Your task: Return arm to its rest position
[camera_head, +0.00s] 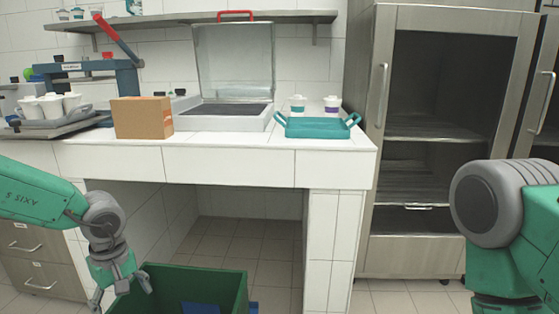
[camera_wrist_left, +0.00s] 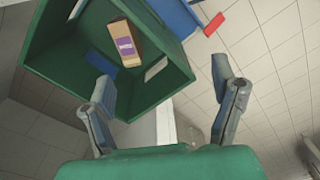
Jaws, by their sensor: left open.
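My left gripper (camera_head: 122,290) hangs low at the left in the head view, beside the left edge of a green bin (camera_head: 178,288). In the left wrist view its two fingers (camera_wrist_left: 168,100) are spread apart with nothing between them. The green bin (camera_wrist_left: 62,62) lies beyond the fingers there, with a small brown box with a purple label (camera_wrist_left: 126,42) inside it. My right arm (camera_head: 500,225) shows at the right edge of the head view; its gripper is out of the picture.
On the white counter (camera_head: 225,141) stand a cardboard box (camera_head: 142,118), an open metal-lidded unit (camera_head: 235,75), a teal tray (camera_head: 317,127) and two cups behind it. White cups (camera_head: 52,104) sit at the left. An open cabinet (camera_head: 420,120) stands right. Tiled floor is clear beneath the counter.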

